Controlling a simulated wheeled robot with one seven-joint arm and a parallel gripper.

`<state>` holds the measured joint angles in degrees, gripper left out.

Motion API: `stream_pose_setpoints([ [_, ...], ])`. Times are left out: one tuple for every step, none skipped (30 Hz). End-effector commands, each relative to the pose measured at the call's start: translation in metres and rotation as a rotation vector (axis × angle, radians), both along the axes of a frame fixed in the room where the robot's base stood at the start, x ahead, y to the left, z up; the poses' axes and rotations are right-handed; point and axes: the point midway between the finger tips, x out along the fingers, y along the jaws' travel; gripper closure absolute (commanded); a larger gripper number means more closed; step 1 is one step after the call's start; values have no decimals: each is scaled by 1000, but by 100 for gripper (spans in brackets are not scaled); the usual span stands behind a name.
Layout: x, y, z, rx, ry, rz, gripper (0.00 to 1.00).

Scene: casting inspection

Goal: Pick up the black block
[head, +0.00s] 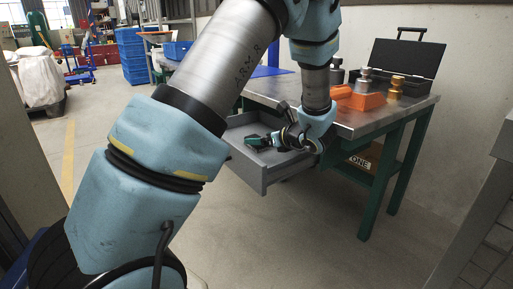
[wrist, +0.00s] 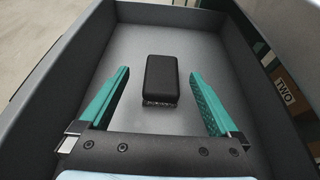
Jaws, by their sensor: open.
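The black block (wrist: 162,77) lies on the floor of an open grey drawer (wrist: 265,75). In the wrist view it sits between and a little beyond the two teal fingers of my gripper (wrist: 158,98), with bare drawer floor on both sides of it. My gripper is open and no finger touches the block. In the head view my gripper (head: 262,141) is inside the pulled-out drawer (head: 262,178). The block cannot be told apart there behind the gripper and wrist.
The drawer's walls surround my gripper. A cardboard box (head: 366,157) sits on the lower shelf. Floor in front is clear.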

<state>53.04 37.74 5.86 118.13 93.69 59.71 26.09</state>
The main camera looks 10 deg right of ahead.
Motion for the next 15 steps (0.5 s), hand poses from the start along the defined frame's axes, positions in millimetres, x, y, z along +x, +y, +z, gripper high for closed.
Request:
stream_pose_setpoints([
  [4, 1, -4, -1, 0, 0, 3],
  [6, 2, -5, -2, -1, 1, 3],
  [11, 4, -8, -2, -1, 1, 3],
  [15, 5, -11, -2, -1, 2, 3],
  [19, 7, -14, -1, 0, 3, 3],
  [24, 9, -17, -2, -1, 3, 3],
  [28, 10, -19, -1, -1, 4, 3],
  [32, 11, -19, -1, -2, 3, 3],
  [36, 13, -20, -2, -2, 2, 3],
  [39, 15, -21, -2, -1, 2, 3],
  [41, 16, -22, -1, -1, 2, 3],
  [43, 17, -22, -2, 0, 2, 3],
  [44, 17, -23, -1, 1, 0, 3],
  [45, 17, -22, -1, 1, 0, 3],
  [45, 17, -22, -2, 0, -1, 3],
])
